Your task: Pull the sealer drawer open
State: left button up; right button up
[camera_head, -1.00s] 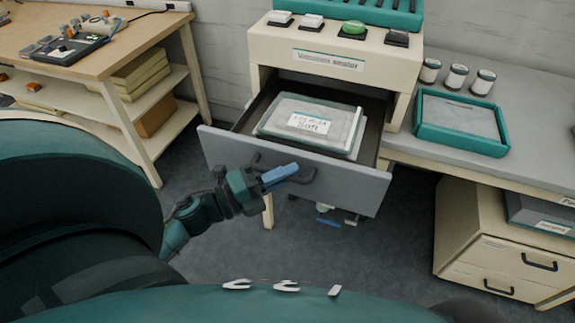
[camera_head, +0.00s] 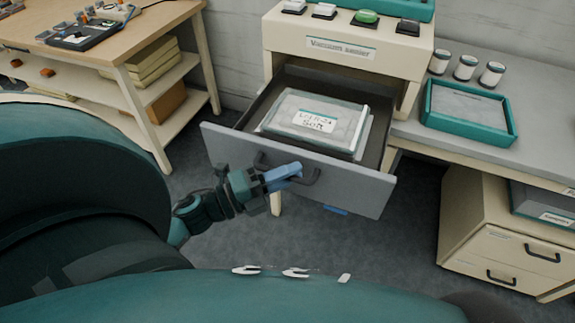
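The sealer drawer (camera_head: 225,140) stands out from the cream vacuum sealer (camera_head: 385,52), well open, with a grey front. Its dark bar handle (camera_head: 312,176) is on the front's middle. A pale packet with a white label (camera_head: 315,120) lies inside the drawer. My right gripper is not in view.
A wooden shelf table (camera_head: 140,45) stands at the left. A grey counter at the right bears a teal tray (camera_head: 468,142) and three jars (camera_head: 465,67). A cream drawer cabinet (camera_head: 500,245) stands below it.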

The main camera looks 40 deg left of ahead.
pick_arm(q)
jog(key=shift+s, duration=0.1)
jog(key=b+v, duration=0.2)
jog(key=v, duration=1.1)
jog(key=shift+b, duration=0.3)
jog(key=shift+f, duration=0.1)
